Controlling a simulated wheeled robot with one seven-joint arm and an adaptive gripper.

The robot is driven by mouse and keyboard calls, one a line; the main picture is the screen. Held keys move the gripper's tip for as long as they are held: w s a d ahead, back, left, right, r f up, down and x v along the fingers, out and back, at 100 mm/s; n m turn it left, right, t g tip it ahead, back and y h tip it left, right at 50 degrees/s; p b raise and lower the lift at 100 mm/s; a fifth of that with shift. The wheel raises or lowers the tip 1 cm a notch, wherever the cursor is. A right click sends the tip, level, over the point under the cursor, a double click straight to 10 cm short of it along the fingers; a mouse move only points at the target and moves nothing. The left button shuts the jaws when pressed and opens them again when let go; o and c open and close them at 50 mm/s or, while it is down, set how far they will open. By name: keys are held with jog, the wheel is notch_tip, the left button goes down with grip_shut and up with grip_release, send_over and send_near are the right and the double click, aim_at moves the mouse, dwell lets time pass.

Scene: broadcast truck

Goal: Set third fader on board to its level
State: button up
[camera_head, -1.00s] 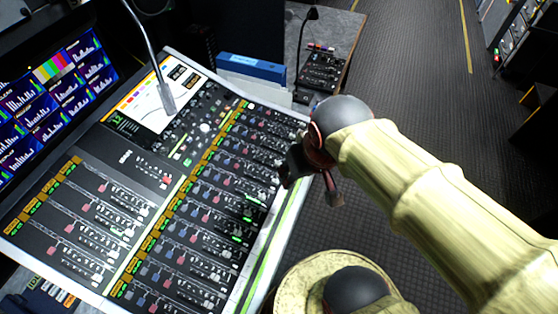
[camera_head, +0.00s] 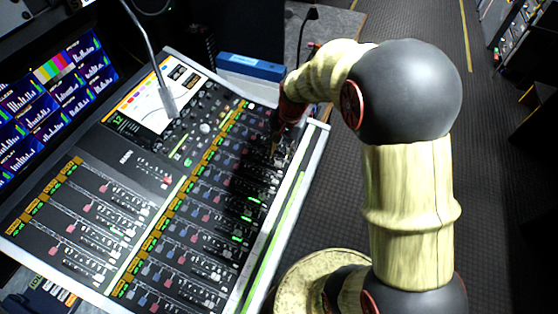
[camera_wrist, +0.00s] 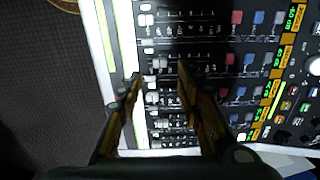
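The mixing board (camera_head: 112,160) is a black console with a pale frame, and rows of faders and coloured buttons cover it. My gripper (camera_head: 277,148) is low over the board's upper right fader bank in the head view, partly hidden by my arm. In the wrist view my gripper (camera_wrist: 160,73) is open, with two separate fingers pointing at the panel. Small white fader caps (camera_wrist: 152,98) sit near the board's pale edge. One fader cap (camera_wrist: 159,62) shows between the fingertips. I cannot tell which fader is the third, or whether a finger touches a cap.
A lamp on a thin gooseneck (camera_head: 167,98) leans over the board. A blue box (camera_head: 250,67) stands behind it. Monitors with coloured bars (camera_head: 50,92) are at the left. The dark floor (camera_head: 505,130) on the right is open.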

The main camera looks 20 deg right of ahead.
aim_at(278, 163)
jog(key=f, duration=0.2)
jog(key=f+b, duration=0.1)
jog(key=f, duration=0.3)
jog(key=shift+w+a+f+b, duration=0.25)
jog(key=shift+w+a+b, duration=0.05)
jog(key=shift+b, duration=0.1)
jog(key=shift+c, duration=0.8)
jog(key=c, duration=0.7)
grip_shut()
